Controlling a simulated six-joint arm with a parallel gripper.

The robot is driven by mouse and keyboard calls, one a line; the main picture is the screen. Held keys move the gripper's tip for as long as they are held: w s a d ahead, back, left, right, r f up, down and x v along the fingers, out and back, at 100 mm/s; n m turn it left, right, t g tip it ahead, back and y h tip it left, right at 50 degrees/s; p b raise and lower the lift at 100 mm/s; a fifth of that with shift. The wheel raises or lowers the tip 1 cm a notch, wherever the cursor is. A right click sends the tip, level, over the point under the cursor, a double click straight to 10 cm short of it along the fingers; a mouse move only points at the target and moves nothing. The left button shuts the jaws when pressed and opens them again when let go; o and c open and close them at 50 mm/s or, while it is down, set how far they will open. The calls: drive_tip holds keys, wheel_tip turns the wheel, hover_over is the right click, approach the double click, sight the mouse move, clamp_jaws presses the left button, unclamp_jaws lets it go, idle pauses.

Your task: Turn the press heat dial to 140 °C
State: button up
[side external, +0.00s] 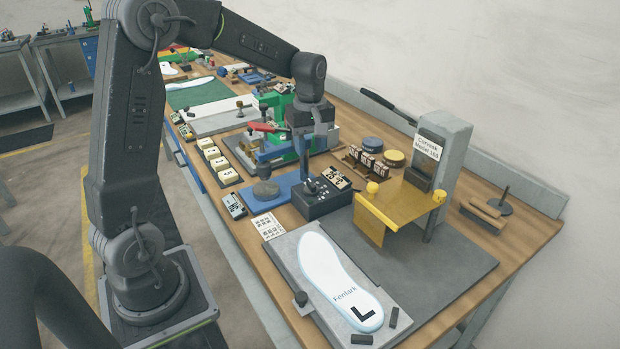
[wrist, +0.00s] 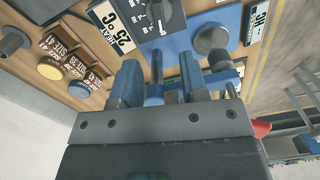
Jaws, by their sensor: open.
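The press heat dial (wrist: 157,11) is a dark round knob with pale scale marks on a dark control box (side external: 325,204). Beside it, a white label (wrist: 112,27) reads HEAT and 25 °C. My gripper (side external: 304,174) points down over the left part of the box in the side view, and hides part of its top. In the wrist view my gripper (wrist: 158,65) has its fingers apart with nothing held between them. The dial lies beyond the fingertips there, cut by the top edge. I cannot tell whether the fingers touch the box.
The yellow-guarded press (side external: 405,205) stands right of the box. A white insole (side external: 335,275) lies on a grey plate in front.

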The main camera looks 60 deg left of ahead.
sight(310, 181)
wheel_tip(310, 181, down, 10)
drive_tip(key=shift+r, duration=0.15)
idle(0.3)
clamp_jaws()
